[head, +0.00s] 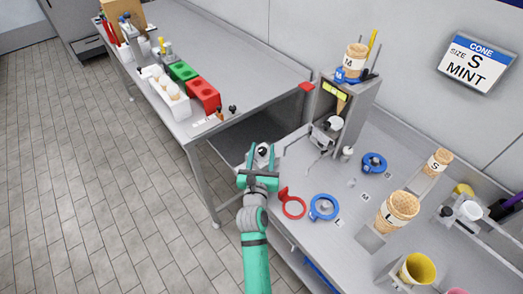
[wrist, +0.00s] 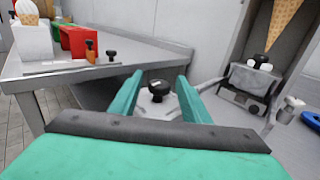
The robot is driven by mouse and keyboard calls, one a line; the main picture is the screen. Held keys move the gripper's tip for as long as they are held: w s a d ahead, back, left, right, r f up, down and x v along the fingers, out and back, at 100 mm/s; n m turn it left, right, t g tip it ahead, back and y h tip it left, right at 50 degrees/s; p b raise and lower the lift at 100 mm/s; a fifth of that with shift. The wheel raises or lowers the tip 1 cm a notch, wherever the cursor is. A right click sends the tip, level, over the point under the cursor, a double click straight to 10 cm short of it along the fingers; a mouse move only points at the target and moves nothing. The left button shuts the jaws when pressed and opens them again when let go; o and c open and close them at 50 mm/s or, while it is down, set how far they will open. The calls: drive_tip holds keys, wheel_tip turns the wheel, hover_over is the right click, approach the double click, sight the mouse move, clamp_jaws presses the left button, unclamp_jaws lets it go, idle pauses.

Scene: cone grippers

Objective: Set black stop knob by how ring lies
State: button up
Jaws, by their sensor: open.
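My gripper (head: 261,156) is open, and in the wrist view its two fingers (wrist: 160,82) stand left and right of a black knob (wrist: 158,92) on a pale base. I cannot tell whether they touch it. That knob also shows between the fingers in the head view (head: 263,150). On the right counter lie a red ring (head: 284,206) with a raised tab, a blue ring (head: 313,211) beside it, and another blue ring (head: 367,167) farther back. A further blue piece marked M (head: 340,76) sits on the dispenser. Which ring the task means is unclear.
The grey dispenser (head: 365,95) holds a cone marked M. A wall sign (head: 477,63) reads cone size S, mint. Cones marked S (head: 437,162) and L (head: 396,212) stand right. The left table holds green (head: 183,71) and red (head: 204,95) holders and small black and orange knobs.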

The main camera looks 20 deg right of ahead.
drive_tip(key=shift+w+d, duration=0.2)
drive_tip(key=shift+w, duration=0.1)
drive_tip(key=c, duration=1)
drive_tip(key=shift+a, duration=0.1)
